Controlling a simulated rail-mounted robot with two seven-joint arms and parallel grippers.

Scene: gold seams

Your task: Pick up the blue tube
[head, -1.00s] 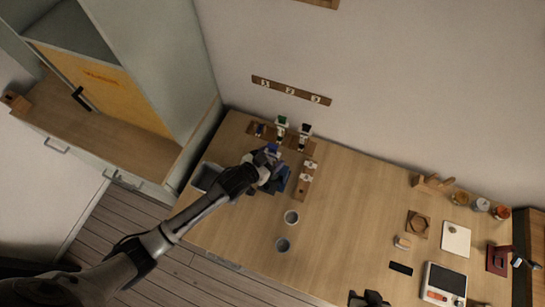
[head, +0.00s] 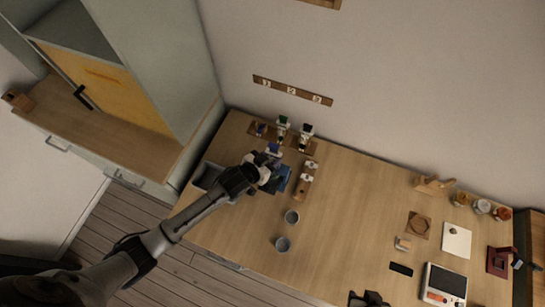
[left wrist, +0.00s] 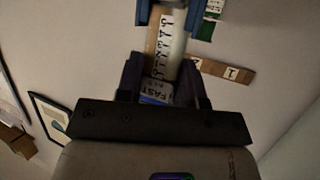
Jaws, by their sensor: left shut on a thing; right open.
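My left gripper (head: 270,160) is over the back left part of the wooden table. It is shut on the blue tube (head: 273,149), whose blue top shows just beyond the fingers. In the left wrist view a pale tube body with a printed label (left wrist: 172,50) stands between the dark fingers. Much of the tube is hidden by the gripper, and I cannot tell whether its lower end is clear of the table. My right gripper (head: 369,298) is only partly in view at the bottom edge, open and away from the tube.
A green-topped tube (head: 283,122) and a dark-topped tube (head: 305,130) stand at the back near the wall. A wooden rack (head: 303,188) is right of the left gripper. Two grey cups (head: 283,244) stand nearer the front. The table's middle is clear.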

